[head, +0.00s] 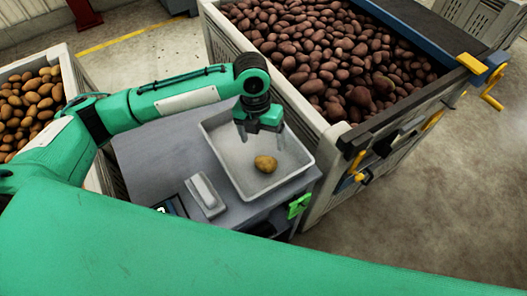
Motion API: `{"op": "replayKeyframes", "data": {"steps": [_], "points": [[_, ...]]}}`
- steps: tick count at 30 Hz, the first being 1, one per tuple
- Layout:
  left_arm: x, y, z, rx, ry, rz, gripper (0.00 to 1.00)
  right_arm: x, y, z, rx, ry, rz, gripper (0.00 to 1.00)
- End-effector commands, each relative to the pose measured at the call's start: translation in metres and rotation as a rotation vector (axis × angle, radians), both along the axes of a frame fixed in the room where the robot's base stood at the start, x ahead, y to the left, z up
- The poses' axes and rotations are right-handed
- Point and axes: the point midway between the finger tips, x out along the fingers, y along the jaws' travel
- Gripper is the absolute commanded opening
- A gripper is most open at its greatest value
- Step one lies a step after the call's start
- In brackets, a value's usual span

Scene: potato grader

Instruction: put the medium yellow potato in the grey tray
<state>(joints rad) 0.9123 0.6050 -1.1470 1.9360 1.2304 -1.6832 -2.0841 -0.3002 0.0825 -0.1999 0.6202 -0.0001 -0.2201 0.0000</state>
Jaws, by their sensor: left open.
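The tray is shallow and rectangular and sits on a grey bench (150,160). My left gripper (261,138) hangs from above over the tray, pointing down, open and empty. Its fingers are just behind and above the potato in the picture; they look apart from it. My right gripper does not show.
A large crate of dark red potatoes (325,50) stands behind and right of the tray. A crate of brown potatoes (30,100) is at the left. A small pale block-like object (205,194) lies in front of the tray. Concrete floor is free at right.

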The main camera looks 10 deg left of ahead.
Motion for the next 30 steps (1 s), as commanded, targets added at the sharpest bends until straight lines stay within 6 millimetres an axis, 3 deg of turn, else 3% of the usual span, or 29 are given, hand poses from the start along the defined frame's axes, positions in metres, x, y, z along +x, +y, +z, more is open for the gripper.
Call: {"op": "replayKeyframes", "data": {"steps": [3, 9, 30], "points": [[0.003, 0.002, 0.017, 0.000, -0.003, 0.000, 0.82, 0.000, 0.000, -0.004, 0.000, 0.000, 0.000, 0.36], [0.003, 0.004, 0.030, 0.000, 0.000, 0.000, 0.82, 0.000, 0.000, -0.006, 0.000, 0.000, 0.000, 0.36], [0.003, 0.004, 0.030, 0.000, 0.001, 0.000, 0.82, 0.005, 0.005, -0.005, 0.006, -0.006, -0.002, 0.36]]}}
